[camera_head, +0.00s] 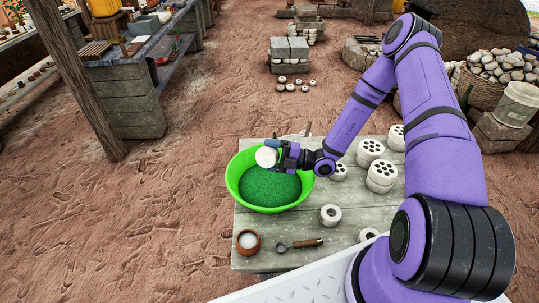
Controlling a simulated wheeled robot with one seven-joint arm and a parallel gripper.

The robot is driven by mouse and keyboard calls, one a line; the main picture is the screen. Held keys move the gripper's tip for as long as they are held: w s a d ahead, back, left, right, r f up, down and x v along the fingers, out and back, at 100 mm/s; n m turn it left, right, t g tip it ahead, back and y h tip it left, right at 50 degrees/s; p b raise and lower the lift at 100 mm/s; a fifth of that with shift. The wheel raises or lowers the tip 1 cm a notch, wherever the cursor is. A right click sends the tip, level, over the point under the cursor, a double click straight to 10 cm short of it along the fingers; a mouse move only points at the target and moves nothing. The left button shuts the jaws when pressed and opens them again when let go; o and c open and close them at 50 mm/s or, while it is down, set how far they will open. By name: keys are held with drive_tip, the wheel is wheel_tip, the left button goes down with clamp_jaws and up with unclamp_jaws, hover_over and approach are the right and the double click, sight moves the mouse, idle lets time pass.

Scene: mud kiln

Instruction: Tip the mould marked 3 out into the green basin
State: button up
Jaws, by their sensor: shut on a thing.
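My gripper (279,154) is over the back of the green basin (232,180), shut on a round white mould (266,157). The mould is held above the basin's contents, near its back rim, with a pale round face toward the camera. No number can be read on it, and its exact tilt is hard to tell. The basin stands on the wooden table (345,258) and holds dark green grainy material (270,188). The gripper's fingers are small and partly hidden by the mould.
White pieces with dark holes (370,148) stand on the table's right, some stacked (381,174). A white ring (330,215) lies nearer. A brown bowl (248,242) with white contents and a handled tool (300,244) lie in front of the basin. My arm crosses the right side.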

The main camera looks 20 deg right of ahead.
drive_tip(key=n+h, duration=0.1)
drive_tip(key=n, duration=0.1)
drive_tip(key=r+n+g, duration=0.1)
drive_tip(key=n, duration=0.2)
drive_tip(key=shift+h, duration=0.4)
drive_tip(key=n+h, duration=0.1)
drive_tip(key=n, duration=0.1)
drive_tip(key=r+n+h, duration=0.1)
drive_tip(key=n, duration=0.2)
drive_tip(key=n+h, duration=0.1)
drive_tip(key=n, duration=0.1)
drive_tip(key=shift+r+h, duration=0.2)
drive_tip(key=shift+h, duration=0.1)
drive_tip(key=shift+r+n+t+h, duration=0.2)
drive_tip(key=shift+n+t+h, duration=0.25)
drive_tip(key=shift+n, duration=0.45)
drive_tip(key=n+t+h, duration=0.1)
drive_tip(key=n+h, duration=0.1)
drive_tip(key=n, duration=0.1)
drive_tip(key=shift+r+n+t, duration=0.3)
drive_tip(key=shift+r+t, duration=0.05)
drive_tip(key=shift+r, duration=0.05)
